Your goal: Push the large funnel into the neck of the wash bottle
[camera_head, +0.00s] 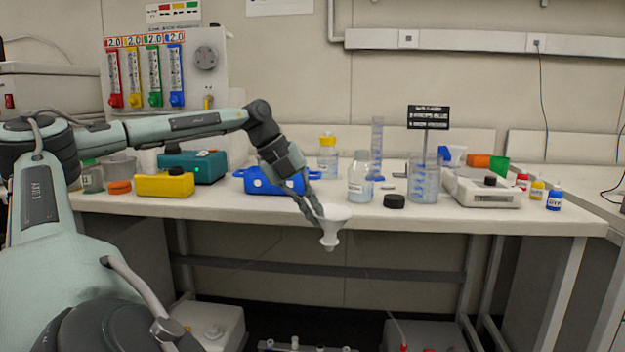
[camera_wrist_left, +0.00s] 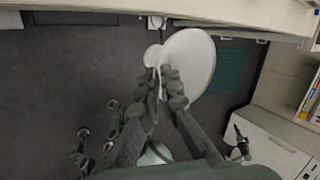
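The white large funnel (camera_head: 331,213) is held in front of the bench's front edge, wide mouth up and spout down. My left gripper (camera_head: 314,210) is shut on the funnel's side. In the left wrist view the gripper (camera_wrist_left: 167,85) pinches the funnel (camera_wrist_left: 192,60). An uncapped clear bottle (camera_head: 360,182) with a white label, apparently the wash bottle, stands upright on the bench, behind and right of the funnel. Its neck is open and empty. The funnel is apart from it. My right gripper is in neither view.
A black cap (camera_head: 394,201) lies right of the bottle. A beaker (camera_head: 424,182) and a tall cylinder (camera_head: 377,150) stand close by. A yellow-capped bottle (camera_head: 328,158) and a blue tray (camera_head: 258,182) are to the left. The bench front (camera_head: 400,220) is mostly clear.

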